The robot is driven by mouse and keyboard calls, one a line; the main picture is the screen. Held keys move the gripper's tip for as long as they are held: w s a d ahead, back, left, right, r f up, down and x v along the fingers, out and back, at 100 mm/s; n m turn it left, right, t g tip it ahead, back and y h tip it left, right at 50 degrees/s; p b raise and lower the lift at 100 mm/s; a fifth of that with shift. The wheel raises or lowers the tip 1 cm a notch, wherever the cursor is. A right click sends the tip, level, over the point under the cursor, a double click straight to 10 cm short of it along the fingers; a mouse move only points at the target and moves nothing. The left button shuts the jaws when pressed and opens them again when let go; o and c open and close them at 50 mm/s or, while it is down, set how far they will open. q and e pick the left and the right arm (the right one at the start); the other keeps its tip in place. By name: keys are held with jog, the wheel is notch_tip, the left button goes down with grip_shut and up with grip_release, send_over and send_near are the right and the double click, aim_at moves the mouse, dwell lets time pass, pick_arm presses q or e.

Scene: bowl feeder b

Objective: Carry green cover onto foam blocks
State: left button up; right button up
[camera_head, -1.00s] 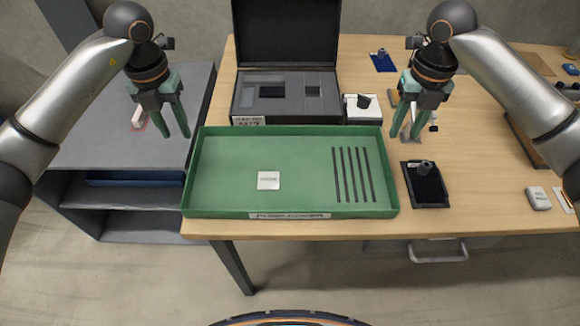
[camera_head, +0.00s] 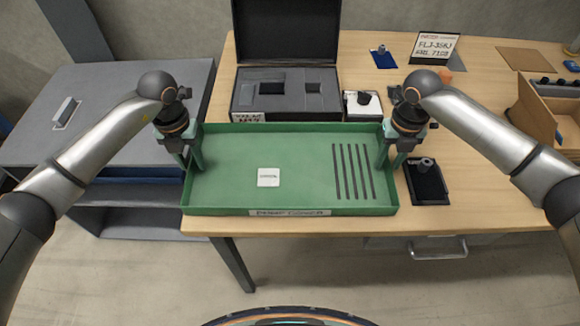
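The green cover (camera_head: 290,170) lies like a shallow tray on the front of the table. It has raised walls, a front label, a white square label inside and several dark slots at its right. My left gripper (camera_head: 191,165) is at its left wall, one finger inside and the other on the outer side. My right gripper (camera_head: 389,163) straddles its right wall in the same way. Both pairs of fingers look apart; contact with the walls is hard to judge. I cannot clearly identify the foam blocks.
Behind the cover stands an open black case (camera_head: 244,108) with grey inserts. A white box with a black knob (camera_head: 363,104) is beside it. A black tray (camera_head: 427,186) lies close to the cover's right. A grey cabinet (camera_head: 120,135) stands left. The table's right front is clear.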

pick_arm(q)
jog(key=shift+f, duration=0.1)
jog(key=shift+c, duration=0.2)
pick_arm(e)
jog(key=shift+c, duration=0.2)
pick_arm(q)
grip_shut()
pick_arm(e)
grip_shut()
pick_arm(q)
jog(key=shift+w, duration=0.1)
pick_arm(e)
jog(key=shift+w, duration=0.1)
dwell(0.6)
